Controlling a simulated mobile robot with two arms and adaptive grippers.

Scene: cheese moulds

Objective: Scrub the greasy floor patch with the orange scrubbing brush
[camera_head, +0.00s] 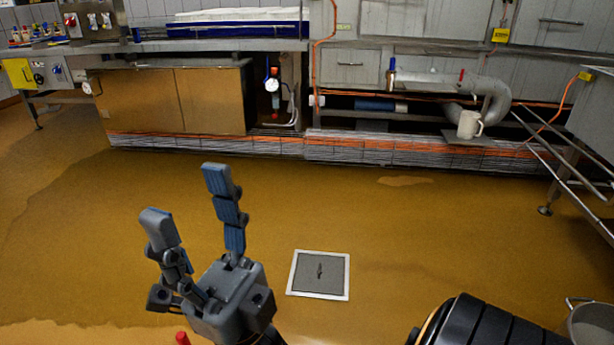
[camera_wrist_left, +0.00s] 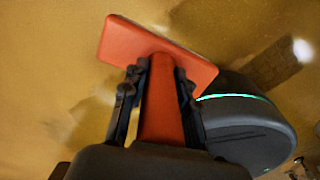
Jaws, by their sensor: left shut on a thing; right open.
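The orange scrubbing brush (camera_wrist_left: 158,105) is in the left wrist view, its flat block beyond the fingers and its handle running back between them. My left gripper (camera_wrist_left: 157,82) is shut on the handle. The bristles are hidden, and I cannot tell whether the brush touches the floor. My right gripper (camera_head: 187,195) is open and empty above the floor in the head view. The brown floor (camera_head: 400,235) looks stained and uneven. A small paler patch (camera_head: 405,180) lies near the cabinets; I cannot tell which mark is the greasy patch.
A square floor hatch (camera_head: 319,275) lies right of my right gripper. Cabinets (camera_head: 172,101) line the back. A metal rack (camera_head: 565,185) stands at right, and a metal pot (camera_head: 592,325) sits at lower right. The middle floor is clear.

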